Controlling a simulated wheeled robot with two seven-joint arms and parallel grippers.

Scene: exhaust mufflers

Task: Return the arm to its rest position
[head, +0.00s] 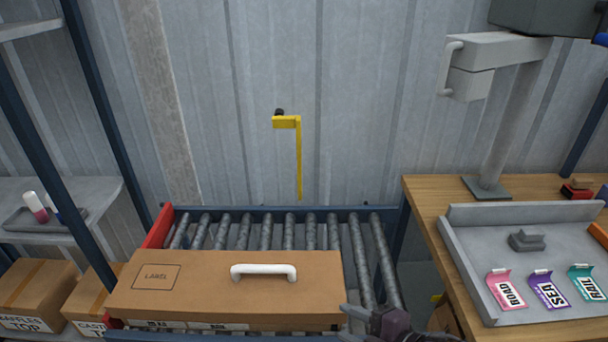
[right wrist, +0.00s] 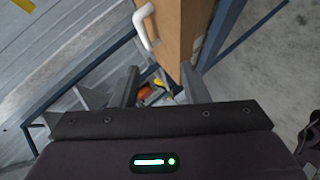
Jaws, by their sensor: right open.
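My right gripper (head: 362,318) shows at the bottom of the head view, at the right end of a cardboard box. In the right wrist view its two fingers (right wrist: 160,88) are apart, with nothing clearly held between them. The brown box (head: 225,290) lies on the roller conveyor (head: 385,262). It has a white handle (head: 263,271) and a printed label square. The box (right wrist: 178,30) and its handle (right wrist: 146,25) also show beyond the fingers in the right wrist view. My left gripper is not in view.
A wooden bench (head: 425,195) at right carries a grey tray (head: 455,250) with pink, purple and teal tags and a grey block. A post with a grey arm (head: 495,50) rises behind it. Shelves (head: 100,195) and cartons (head: 38,290) stand at left. A yellow bracket (head: 298,155) stands behind the conveyor.

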